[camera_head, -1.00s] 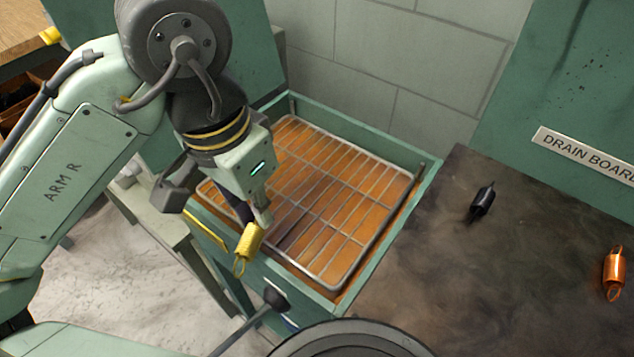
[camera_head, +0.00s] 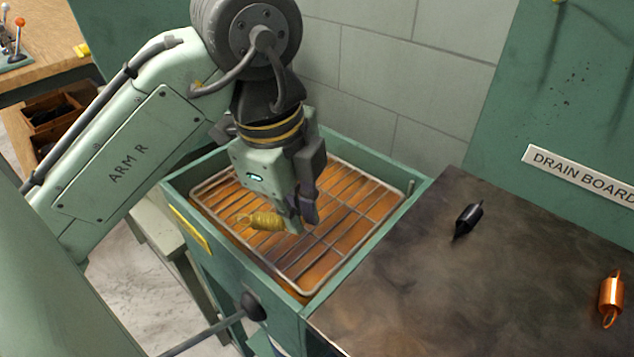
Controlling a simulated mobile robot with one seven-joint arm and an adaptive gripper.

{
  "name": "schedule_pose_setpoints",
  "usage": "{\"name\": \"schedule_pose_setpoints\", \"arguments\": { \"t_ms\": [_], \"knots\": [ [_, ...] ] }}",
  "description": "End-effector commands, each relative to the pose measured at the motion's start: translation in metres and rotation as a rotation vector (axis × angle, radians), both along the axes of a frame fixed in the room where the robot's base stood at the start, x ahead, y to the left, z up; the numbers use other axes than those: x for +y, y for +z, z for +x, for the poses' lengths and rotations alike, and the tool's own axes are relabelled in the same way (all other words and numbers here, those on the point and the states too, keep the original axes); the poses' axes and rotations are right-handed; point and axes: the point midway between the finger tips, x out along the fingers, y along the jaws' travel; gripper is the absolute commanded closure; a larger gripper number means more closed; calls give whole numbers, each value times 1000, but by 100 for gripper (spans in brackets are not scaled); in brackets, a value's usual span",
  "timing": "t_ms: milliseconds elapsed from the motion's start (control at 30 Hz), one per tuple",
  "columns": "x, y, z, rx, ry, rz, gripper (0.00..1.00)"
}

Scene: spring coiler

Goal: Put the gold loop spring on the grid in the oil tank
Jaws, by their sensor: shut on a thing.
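The gold loop spring (camera_head: 266,221) is at my gripper's fingertips, lying roughly level with its loop pointing left. My gripper (camera_head: 294,222) is shut on the spring and points down over the oil tank (camera_head: 240,270). The wire grid (camera_head: 345,236) lies inside the tank above orange oil. The spring is over the left front part of the grid; I cannot tell whether it touches the wires.
The dark drain board (camera_head: 400,280) stands right of the tank, with a black spring (camera_head: 467,220) and a copper loop spring (camera_head: 611,297) on it. A lever with a black knob (camera_head: 253,306) sticks out at the tank's front. The tank's green walls surround the grid.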

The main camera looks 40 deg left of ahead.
Motion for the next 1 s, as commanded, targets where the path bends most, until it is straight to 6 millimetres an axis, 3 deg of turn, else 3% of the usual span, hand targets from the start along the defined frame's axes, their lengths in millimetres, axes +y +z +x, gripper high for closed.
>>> {"name": "schedule_pose_setpoints", "arguments": {
  "t_ms": [200,400,667,800,1000],
  "knots": [
    [24,-4,55,1,-2,-4,100],
    [41,-8,88,2,1,0,100],
    [52,-10,110,2,3,1,100],
    [51,-36,107,4,4,2,100],
    [51,-47,108,-1,2,1,100]
  ]
}}
